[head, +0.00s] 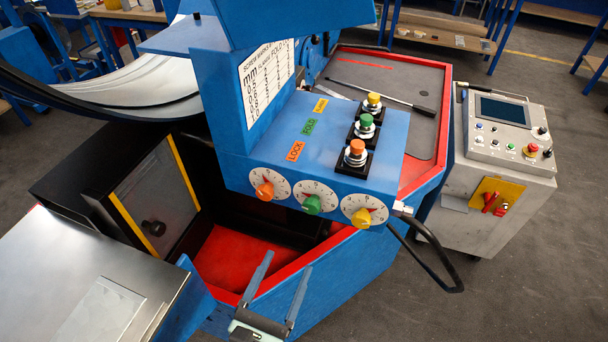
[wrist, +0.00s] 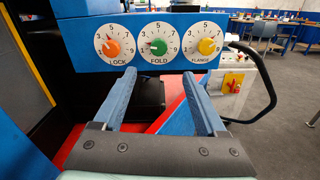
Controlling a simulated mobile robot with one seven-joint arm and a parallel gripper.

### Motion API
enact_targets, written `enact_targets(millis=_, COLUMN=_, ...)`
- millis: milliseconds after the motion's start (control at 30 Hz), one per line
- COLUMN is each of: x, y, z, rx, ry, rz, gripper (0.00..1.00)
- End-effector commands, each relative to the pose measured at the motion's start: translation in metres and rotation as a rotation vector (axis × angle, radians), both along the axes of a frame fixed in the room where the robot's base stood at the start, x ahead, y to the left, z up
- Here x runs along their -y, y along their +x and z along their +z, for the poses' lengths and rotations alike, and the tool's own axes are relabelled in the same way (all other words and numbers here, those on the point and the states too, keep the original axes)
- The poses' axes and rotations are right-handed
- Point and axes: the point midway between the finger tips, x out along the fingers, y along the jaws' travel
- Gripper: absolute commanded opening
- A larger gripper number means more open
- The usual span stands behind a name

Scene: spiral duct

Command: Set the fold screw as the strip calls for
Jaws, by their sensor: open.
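The green FOLD knob (head: 312,204) sits on a white numbered dial, in the middle of three on the front of the blue head. In the wrist view the FOLD dial (wrist: 158,43) is straight ahead, with odd numbers around it; its exact setting is too small to read. A white chart (head: 267,82) on the blue post has a mm column and a heading about screw marks; most of its text is too small to read. My gripper (head: 288,262) is open and empty, below and short of the dials. Its two fingers (wrist: 160,75) point toward the FOLD knob, apart from it.
The orange LOCK knob (head: 265,191) is left of FOLD and the yellow FLANGE knob (head: 362,217) right. A black cable (head: 440,285) loops at the right. A grey control cabinet (head: 500,160) stands beyond. A metal bench (head: 90,285) is left.

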Motion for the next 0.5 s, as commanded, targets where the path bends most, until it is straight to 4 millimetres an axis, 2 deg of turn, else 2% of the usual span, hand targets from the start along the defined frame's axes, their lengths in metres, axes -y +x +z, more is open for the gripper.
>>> enact_targets(millis=100, x=-0.002, y=-0.009, z=0.004, rx=-0.030, ry=-0.091, rz=0.012, gripper=0.74)
enact_targets(millis=233, x=-0.001, y=-0.006, z=0.003, rx=-0.034, ry=-0.118, rz=0.015, gripper=0.74)
enact_targets(millis=367, x=0.005, y=0.011, z=0.003, rx=-0.033, ry=-0.116, rz=0.013, gripper=0.74)
enact_targets(millis=500, x=0.014, y=0.039, z=0.004, rx=-0.032, ry=-0.114, rz=0.012, gripper=0.74)
